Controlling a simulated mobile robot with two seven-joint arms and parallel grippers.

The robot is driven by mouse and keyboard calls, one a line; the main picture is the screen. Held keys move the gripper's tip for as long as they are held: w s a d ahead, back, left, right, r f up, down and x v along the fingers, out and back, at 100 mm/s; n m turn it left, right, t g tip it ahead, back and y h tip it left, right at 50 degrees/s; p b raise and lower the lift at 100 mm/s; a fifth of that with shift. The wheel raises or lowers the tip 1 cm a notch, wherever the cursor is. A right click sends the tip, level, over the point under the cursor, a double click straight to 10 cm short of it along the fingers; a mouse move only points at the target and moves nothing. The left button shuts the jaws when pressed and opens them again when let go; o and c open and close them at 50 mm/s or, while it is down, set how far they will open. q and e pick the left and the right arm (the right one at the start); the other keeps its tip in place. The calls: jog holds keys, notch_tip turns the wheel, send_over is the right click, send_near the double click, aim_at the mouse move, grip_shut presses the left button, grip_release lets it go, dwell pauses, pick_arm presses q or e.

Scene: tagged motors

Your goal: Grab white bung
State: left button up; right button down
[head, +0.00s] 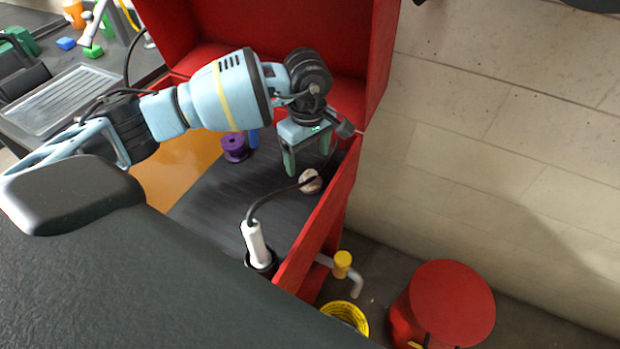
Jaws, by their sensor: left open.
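A small rounded whitish piece, which looks like the white bung (310,183), lies on the dark surface inside the red-walled box, near its right wall. A dark cable crosses or meets it; I cannot tell which. My left gripper (307,157) hangs over it with its two green fingers apart and pointing down. The fingers are empty, and the bung shows just below them. I cannot tell the exact height gap. My right gripper is not in view.
Red walls (320,222) rise right of and behind the bung. A white handle (257,243) with the cable stands in a dark cup nearer me. A purple spool (234,148) is left of my gripper. A red drum (450,303) and yellow tape roll (346,315) are outside, lower right.

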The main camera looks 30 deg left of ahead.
aim_at(311, 174)
pick_arm(q)
jog(key=shift+w+d+f, duration=0.1)
jog(key=shift+d+f, duration=0.05)
jog(key=shift+f, duration=1.65)
jog(key=shift+w+d+f, duration=0.1)
jog(key=shift+f, duration=1.65)
jog(key=c, duration=1.3)
jog(key=shift+r, duration=5.05)
